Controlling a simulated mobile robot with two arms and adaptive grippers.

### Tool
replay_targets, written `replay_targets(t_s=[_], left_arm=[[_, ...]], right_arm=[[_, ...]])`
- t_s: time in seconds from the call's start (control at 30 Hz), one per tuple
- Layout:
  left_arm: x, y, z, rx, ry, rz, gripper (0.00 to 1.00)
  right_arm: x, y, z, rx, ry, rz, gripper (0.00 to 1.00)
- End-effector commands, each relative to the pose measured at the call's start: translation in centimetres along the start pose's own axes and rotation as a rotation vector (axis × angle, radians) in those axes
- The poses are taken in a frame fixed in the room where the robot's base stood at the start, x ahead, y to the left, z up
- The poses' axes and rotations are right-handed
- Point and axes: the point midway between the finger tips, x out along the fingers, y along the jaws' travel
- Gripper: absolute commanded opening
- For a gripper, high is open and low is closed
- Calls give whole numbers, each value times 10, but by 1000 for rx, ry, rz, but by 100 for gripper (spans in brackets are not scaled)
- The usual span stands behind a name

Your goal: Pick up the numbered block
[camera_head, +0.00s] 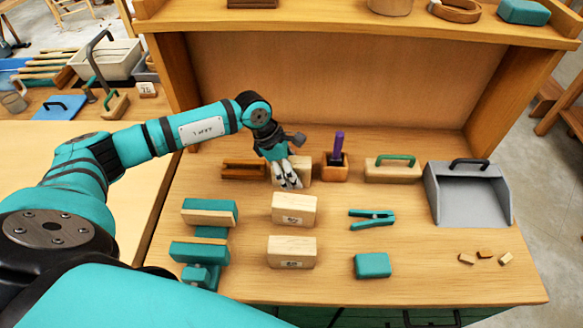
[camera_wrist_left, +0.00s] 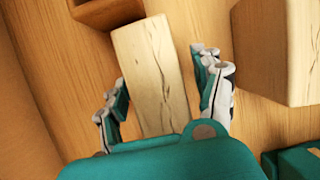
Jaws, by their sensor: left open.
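My left gripper (camera_head: 287,176) reaches down over a light wooden block (camera_head: 302,169) at the back of the workbench. In the left wrist view this block (camera_wrist_left: 150,65) lies between the two spread fingers of the gripper (camera_wrist_left: 160,92), with no clear grip on it. No number shows on its visible face. Two similar wooden blocks with number labels stand in front, a middle one (camera_head: 294,208) and a nearer one (camera_head: 291,252). Their digits are too small to read surely. Another pale block (camera_wrist_left: 275,50) shows at the right of the wrist view. My right gripper is not in view.
A brown wooden piece (camera_head: 243,170) and a holder (camera_head: 335,172) with a purple-handled tool flank the block. Teal-and-wood brushes (camera_head: 209,212), a teal clamp (camera_head: 371,218), a teal block (camera_head: 372,265) and a grey dustpan (camera_head: 468,190) lie around. A shelf (camera_head: 330,28) overhangs the back.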

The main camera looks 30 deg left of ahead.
Motion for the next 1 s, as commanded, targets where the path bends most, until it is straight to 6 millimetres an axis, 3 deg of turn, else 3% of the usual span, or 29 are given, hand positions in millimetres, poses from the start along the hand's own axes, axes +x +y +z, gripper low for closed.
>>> replay_targets(t_s=[0.2,0.7,1.0], left_arm=[[1,0,0,0,0,1,67],[0,0,0,0,0,1,2],[-4,1,2,1,-2,3,0]], right_arm=[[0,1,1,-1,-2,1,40],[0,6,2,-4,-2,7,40],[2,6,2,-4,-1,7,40]])
